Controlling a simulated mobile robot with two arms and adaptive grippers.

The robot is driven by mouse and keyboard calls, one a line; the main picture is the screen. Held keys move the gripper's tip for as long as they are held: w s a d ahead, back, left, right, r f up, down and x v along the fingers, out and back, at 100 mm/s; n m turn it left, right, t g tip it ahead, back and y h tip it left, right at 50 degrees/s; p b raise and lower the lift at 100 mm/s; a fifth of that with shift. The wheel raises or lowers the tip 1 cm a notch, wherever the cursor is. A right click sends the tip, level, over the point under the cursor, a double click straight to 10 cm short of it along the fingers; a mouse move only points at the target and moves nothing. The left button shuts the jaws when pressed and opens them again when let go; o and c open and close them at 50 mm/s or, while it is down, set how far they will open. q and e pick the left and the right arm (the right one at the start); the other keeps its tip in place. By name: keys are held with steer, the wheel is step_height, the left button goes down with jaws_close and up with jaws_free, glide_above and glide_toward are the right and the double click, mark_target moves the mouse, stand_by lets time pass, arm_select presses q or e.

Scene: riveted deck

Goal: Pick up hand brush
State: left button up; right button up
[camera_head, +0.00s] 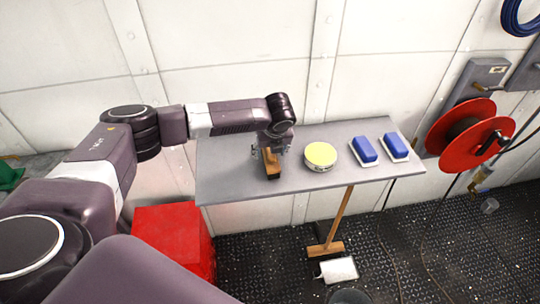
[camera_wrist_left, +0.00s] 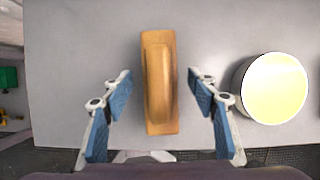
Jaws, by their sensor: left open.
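The hand brush (camera_head: 270,161) has a brown wooden back and lies on the grey table (camera_head: 225,178), left of a round yellow-topped tin. In the left wrist view the brush (camera_wrist_left: 159,85) lies lengthwise, with its raised handle part facing up. My left gripper (camera_head: 271,152) is above the brush, partly hiding it in the head view. In the wrist view my left gripper (camera_wrist_left: 161,90) is open, its blue-padded fingers on either side of the brush with a gap on both sides. The brush's underside is hidden. My right gripper is not in view.
The round tin (camera_head: 320,157) stands close to the right of the brush. Two blue-and-white brushes or sponges (camera_head: 364,150) lie farther right. A red box (camera_head: 174,238) stands below the table's left end. A wooden-handled broom (camera_head: 338,220) leans on the table's front edge.

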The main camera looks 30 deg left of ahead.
arm_select(q)
steer(key=shift+f, duration=0.2)
steer(key=shift+r, duration=0.1)
steer(key=c, duration=1.4)
steer(key=shift+o, duration=0.2)
steer(key=shift+w+r, duration=0.1)
step_height(320, 180, up, 20)
steer(key=b, duration=0.3)
